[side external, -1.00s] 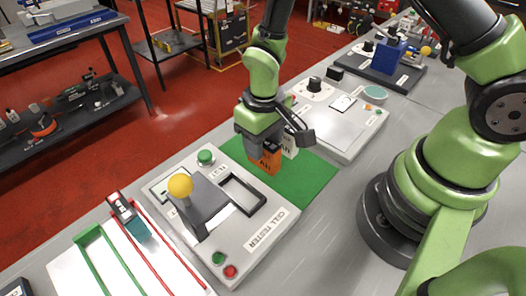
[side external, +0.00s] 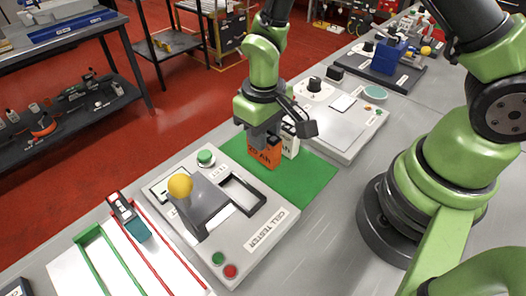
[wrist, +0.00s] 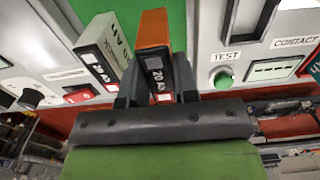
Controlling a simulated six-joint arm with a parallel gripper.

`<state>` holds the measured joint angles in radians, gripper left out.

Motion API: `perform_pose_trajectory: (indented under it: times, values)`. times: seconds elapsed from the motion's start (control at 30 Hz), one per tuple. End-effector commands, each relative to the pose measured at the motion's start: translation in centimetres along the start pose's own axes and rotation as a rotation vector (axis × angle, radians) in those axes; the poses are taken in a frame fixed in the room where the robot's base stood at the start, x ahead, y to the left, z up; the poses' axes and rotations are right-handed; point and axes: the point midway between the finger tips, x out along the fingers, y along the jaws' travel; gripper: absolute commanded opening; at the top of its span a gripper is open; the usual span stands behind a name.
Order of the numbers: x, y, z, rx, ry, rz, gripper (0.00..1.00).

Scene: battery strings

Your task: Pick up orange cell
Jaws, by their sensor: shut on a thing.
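The orange cell (side external: 264,156) is upright over the green mat (side external: 308,178). My gripper (side external: 264,138) is above it with its jaws shut on its upper part. In the wrist view the orange cell (wrist: 154,30) stands between the two fingers (wrist: 157,96), its dark labelled end facing the camera. I cannot tell for sure whether its base is clear of the mat. A white cell (side external: 290,143) stands close beside it, partly hidden by my gripper in the side view; it also shows left of the orange cell in the wrist view (wrist: 103,47).
The cell tester (side external: 256,232), with a yellow-knobbed lever (side external: 180,187), stands in front of the mat. Another grey device (side external: 340,122) is behind it. A teal cell (side external: 128,216) lies by red and green rails at lower left. The mat's right part is clear.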

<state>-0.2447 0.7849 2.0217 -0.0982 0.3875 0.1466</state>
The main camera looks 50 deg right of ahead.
Motion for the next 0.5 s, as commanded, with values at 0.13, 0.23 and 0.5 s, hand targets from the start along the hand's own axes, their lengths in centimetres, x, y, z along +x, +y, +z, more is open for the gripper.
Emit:
perform_pose_trajectory:
  times: [0.13,0.23,0.5]
  values:
    - [-1.0,0.0,0.0,0.001,0.002,-0.001,0.04]
    - [-1.7,0.0,-0.1,0.001,0.003,-0.001,0.04]
    - [-3.0,0.0,0.0,0.0,0.002,0.0,0.04]
